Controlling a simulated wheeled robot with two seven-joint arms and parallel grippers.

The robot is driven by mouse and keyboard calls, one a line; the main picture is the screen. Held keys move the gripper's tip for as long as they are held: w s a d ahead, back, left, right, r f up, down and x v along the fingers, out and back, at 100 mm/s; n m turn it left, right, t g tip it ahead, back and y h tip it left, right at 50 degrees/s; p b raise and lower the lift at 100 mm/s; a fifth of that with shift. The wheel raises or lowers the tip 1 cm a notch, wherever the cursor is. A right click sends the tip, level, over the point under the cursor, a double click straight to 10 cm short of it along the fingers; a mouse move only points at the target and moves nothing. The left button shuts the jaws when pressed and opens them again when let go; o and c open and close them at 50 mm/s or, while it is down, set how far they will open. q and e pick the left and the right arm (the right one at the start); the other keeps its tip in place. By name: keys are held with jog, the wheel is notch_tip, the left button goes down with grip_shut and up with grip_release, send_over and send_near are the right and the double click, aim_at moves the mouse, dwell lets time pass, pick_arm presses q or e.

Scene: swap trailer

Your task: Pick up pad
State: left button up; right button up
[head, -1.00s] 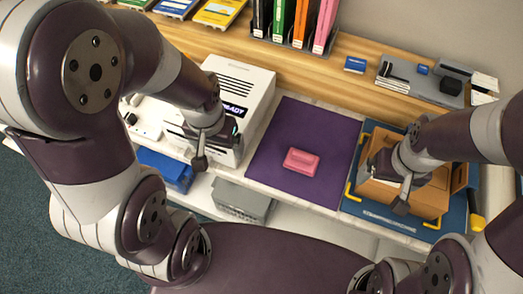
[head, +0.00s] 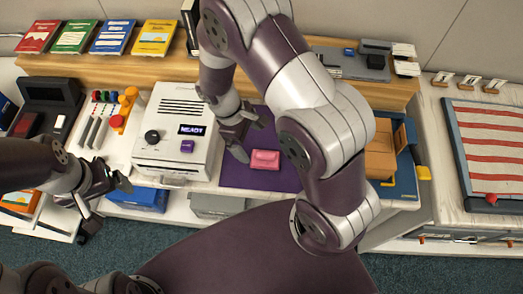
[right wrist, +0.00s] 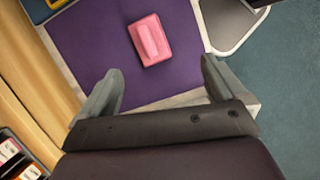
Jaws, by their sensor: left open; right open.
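The pad is a pink block (head: 265,159) with a raised grip, lying flat on a purple mat (head: 240,177). My right gripper (head: 252,138) is open and empty, above the mat just up and left of the pad. In the right wrist view the pad (right wrist: 151,40) lies past the two open fingertips (right wrist: 161,68), within the gap between them in the picture and not touched. My left gripper (head: 104,195) is open and empty at the left, in front of the lever panel.
A white machine (head: 175,128) with a lit display stands left of the mat. A brown box (head: 380,155) on a blue base is at the right, partly behind my right arm. Grey (head: 218,205) and blue (head: 137,198) bins sit below the counter's front edge.

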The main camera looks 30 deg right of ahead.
aim_at(264, 154)
jog(key=d+f+n, duration=0.1)
jog(key=f, duration=0.1)
jog(key=f+p, duration=0.1)
jog(key=f, duration=0.1)
jog(key=d+f+n+h, duration=0.1)
jog(key=f, duration=0.2)
jog(key=shift+w+d+n, duration=0.2)
jog(key=shift+d+n, duration=0.1)
jog(key=shift+d, duration=0.05)
jog(key=p+x, duration=0.1)
jog(key=x, duration=0.4)
jog(key=shift+s+p, duration=0.15)
jog(key=shift+p, duration=0.25)
jog(key=shift+d+f, duration=0.25)
jog(key=shift+f, duration=0.25)
jog(key=c, duration=1.2)
jog(key=shift+r, duration=0.1)
jog(key=shift+c, duration=0.2)
